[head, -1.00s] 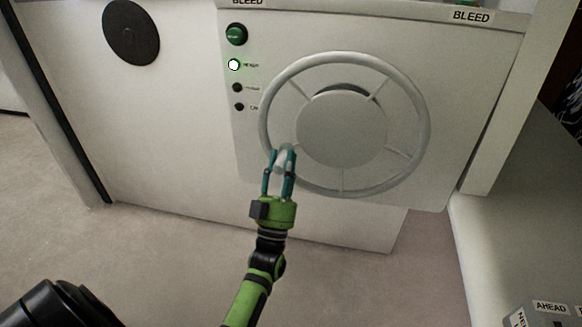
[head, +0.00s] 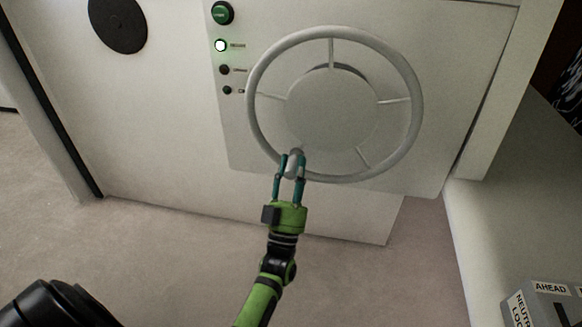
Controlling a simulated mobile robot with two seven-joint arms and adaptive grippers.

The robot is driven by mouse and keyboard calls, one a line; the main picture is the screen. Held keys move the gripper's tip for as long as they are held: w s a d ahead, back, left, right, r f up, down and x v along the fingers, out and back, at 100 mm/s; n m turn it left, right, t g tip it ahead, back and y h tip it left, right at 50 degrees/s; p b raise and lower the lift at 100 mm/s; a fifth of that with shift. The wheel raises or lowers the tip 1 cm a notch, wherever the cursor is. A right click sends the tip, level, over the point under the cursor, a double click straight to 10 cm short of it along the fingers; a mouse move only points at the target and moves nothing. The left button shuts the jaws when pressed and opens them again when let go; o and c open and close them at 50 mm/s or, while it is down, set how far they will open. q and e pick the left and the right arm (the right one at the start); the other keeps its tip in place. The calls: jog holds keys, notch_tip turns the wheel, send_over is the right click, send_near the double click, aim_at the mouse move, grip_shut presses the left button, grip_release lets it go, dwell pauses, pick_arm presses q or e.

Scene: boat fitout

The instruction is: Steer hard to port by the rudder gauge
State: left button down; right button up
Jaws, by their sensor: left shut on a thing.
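The pale grey steering wheel (head: 416,135) stands upright on a white panel, with a large round hub (head: 333,105) and thin spokes. My left gripper (head: 290,165) is at the wheel's lower left edge. Its teal fingers are shut on a pale, rounded knob (head: 294,160) at the rim. The fingers partly cover the knob. My right gripper is not in view. No rudder gauge can be made out in this view.
Left of the wheel are a green button (head: 222,13), a lit white-green lamp (head: 220,45) and dark lamps (head: 224,70). A black disc (head: 118,24) is at upper left. A grey box marked AHEAD (head: 548,302) is at lower right. Carpet (head: 170,255) lies below.

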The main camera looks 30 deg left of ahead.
pick_arm(q)
jog(key=shift+d+r, duration=0.25)
jog(key=shift+r, duration=0.15)
jog(key=c, duration=0.8)
grip_release()
jog(key=shift+w, duration=0.15)
jog(key=shift+f, duration=0.15)
jog(key=shift+f, duration=0.2)
jog(key=v, duration=1.1)
jog(key=shift+s+f, duration=0.2)
jog(key=shift+s, duration=0.15)
